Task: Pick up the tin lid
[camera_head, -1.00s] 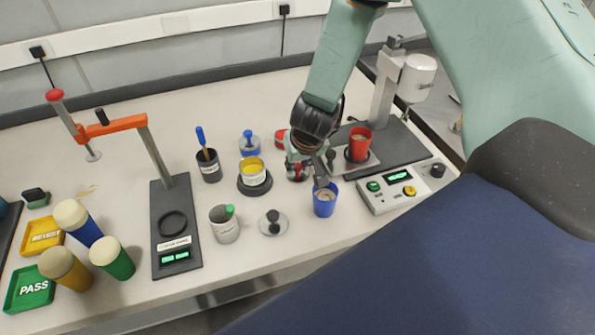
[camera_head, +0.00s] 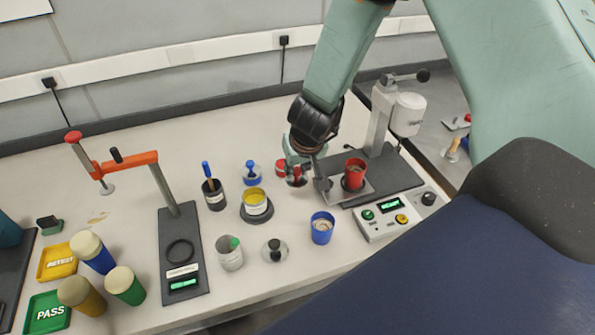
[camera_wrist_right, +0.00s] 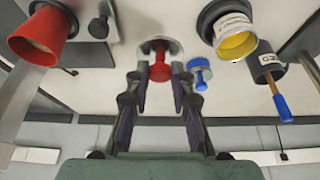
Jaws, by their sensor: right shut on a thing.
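My right gripper (camera_head: 308,180) hangs above the table, left of the red cup. In the right wrist view its two fingers (camera_wrist_right: 158,95) stand on either side of a red knob (camera_wrist_right: 160,72) with a pale metal disc (camera_wrist_right: 147,47) around or behind it. I take this as the tin lid; it is held in the fingers and partly hidden by them in the head view. A separate grey round lid with a dark knob (camera_head: 275,251) lies flat on the table, well apart from the gripper. My left gripper is not in view.
A blue cup (camera_head: 322,230) stands in front of the gripper. A red cup (camera_head: 355,176) sits on the device at right, beside a control box (camera_head: 396,214).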

